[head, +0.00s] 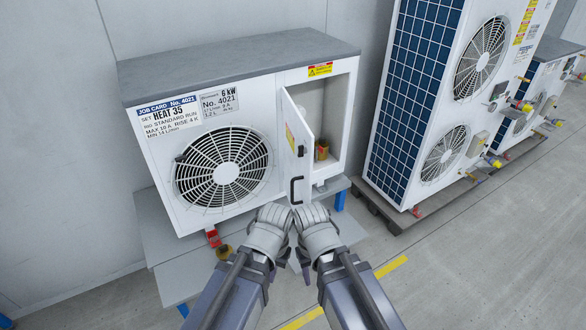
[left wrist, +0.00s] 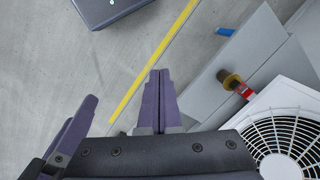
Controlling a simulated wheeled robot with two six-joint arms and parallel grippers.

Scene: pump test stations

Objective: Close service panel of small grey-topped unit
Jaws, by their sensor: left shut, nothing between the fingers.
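The small grey-topped unit (head: 215,62) stands on a low grey bench at left centre in the head view. Its service panel (head: 298,140), a white door with a black handle (head: 297,190), is swung open and sticks out toward me. The compartment (head: 333,120) to its right is open. My left gripper (head: 276,270) is in front of the unit, below the door handle, shut and empty; its closed purple fingers show in the left wrist view (left wrist: 160,78). My right gripper (head: 305,274) is close beside it; its fingers are mostly hidden behind my wrist. Neither gripper visibly holds the panel.
The bench (head: 165,235) edge, with a red-handled valve (head: 213,238) and a brass fitting (head: 224,252), lies left of my left gripper. A tall unit with a blue grid side (head: 415,80) stands to the right on a pallet. Grey floor with a yellow line (head: 390,267) is clear.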

